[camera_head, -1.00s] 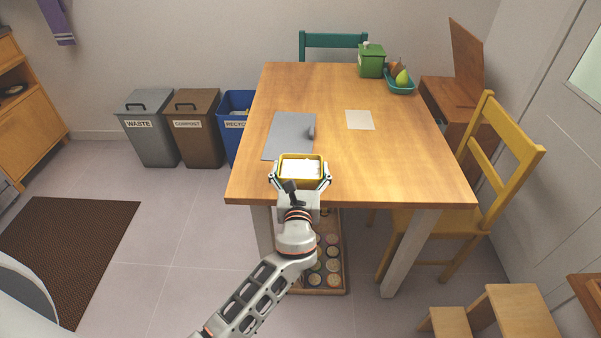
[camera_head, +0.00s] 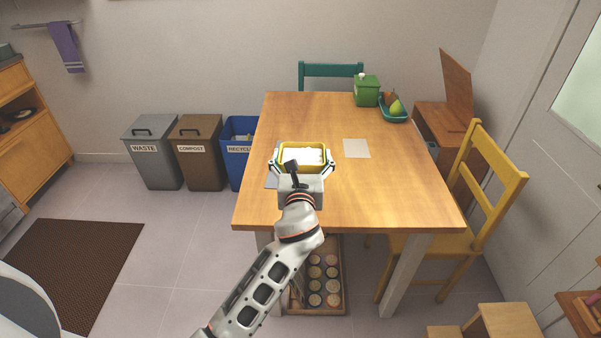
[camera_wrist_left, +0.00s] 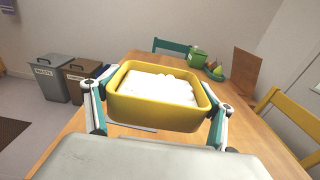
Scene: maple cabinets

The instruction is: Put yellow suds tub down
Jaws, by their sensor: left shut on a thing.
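The yellow suds tub (camera_head: 303,171) is a rectangular tub filled with white foam. My left gripper (camera_head: 302,164) is shut on it, with one finger on each short side. The tub is upright over the left part of the wooden table (camera_head: 390,195). In the left wrist view the tub (camera_wrist_left: 155,112) fills the middle, between the two fingers of my left gripper (camera_wrist_left: 158,105). I cannot tell for sure whether its base touches the table. The grey mat (camera_head: 271,179) is mostly hidden behind the tub and gripper. My right gripper is not in view.
A pale square sheet (camera_head: 356,148) lies right of the tub. A green canister (camera_head: 367,91) and a teal fruit dish (camera_head: 394,115) stand at the table's far right. The table's middle and front right are bare. A yellow chair (camera_head: 484,190) stands at the right.

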